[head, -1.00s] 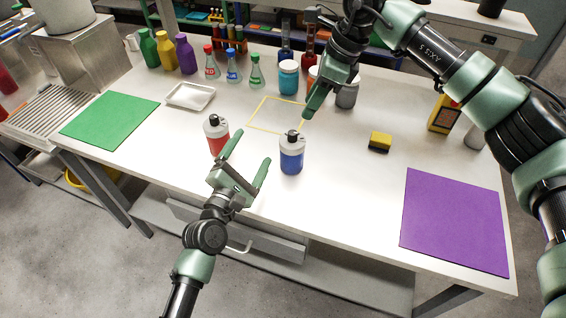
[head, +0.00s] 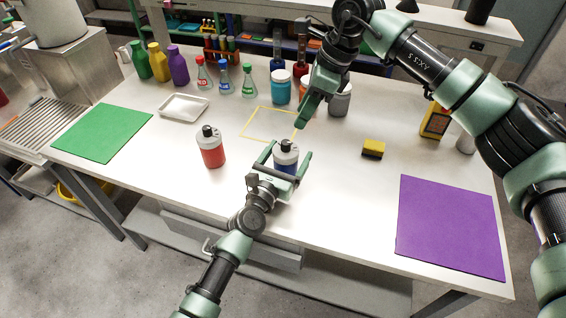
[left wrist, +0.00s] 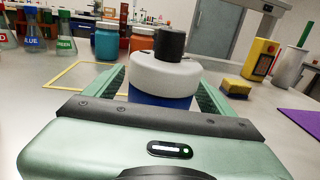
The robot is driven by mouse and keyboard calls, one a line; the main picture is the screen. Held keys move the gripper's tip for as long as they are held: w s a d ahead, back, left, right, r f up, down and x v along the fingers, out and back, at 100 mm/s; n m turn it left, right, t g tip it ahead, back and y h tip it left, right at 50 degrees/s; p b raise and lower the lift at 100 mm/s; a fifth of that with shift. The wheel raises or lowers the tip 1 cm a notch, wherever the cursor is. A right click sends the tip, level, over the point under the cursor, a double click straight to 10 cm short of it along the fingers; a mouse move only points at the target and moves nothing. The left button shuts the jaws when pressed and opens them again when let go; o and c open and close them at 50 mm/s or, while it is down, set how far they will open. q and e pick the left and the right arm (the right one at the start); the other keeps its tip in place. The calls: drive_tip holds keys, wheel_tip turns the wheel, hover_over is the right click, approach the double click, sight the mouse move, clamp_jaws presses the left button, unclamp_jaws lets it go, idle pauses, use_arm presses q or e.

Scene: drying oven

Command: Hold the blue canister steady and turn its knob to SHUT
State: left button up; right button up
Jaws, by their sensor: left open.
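The blue canister (head: 285,166) stands upright on the white table, with a white top and a black knob (head: 286,145). In the left wrist view the canister (left wrist: 165,78) and its knob (left wrist: 169,43) are straight ahead, close up; no knob marking is readable. My left gripper (head: 288,154) is open, with one finger on each side of the canister. I cannot tell whether the fingers touch it. The gripper body hides the canister's lower part. My right gripper (head: 300,123) points down, a little behind and above the canister; whether it is open or shut does not show.
A red canister (head: 212,150) stands to the left. A yellow outlined square (head: 243,133) lies behind. Jars, flasks and bottles line the back. A yellow and black sponge (head: 373,147) and purple mat (head: 450,225) are to the right. The table front between is clear.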

use_arm(q)
drive_tip(key=shift+w+d, duration=0.15)
drive_tip(key=shift+w, duration=0.15)
drive_tip(key=c, duration=1.6)
drive_tip(key=shift+o, duration=0.2)
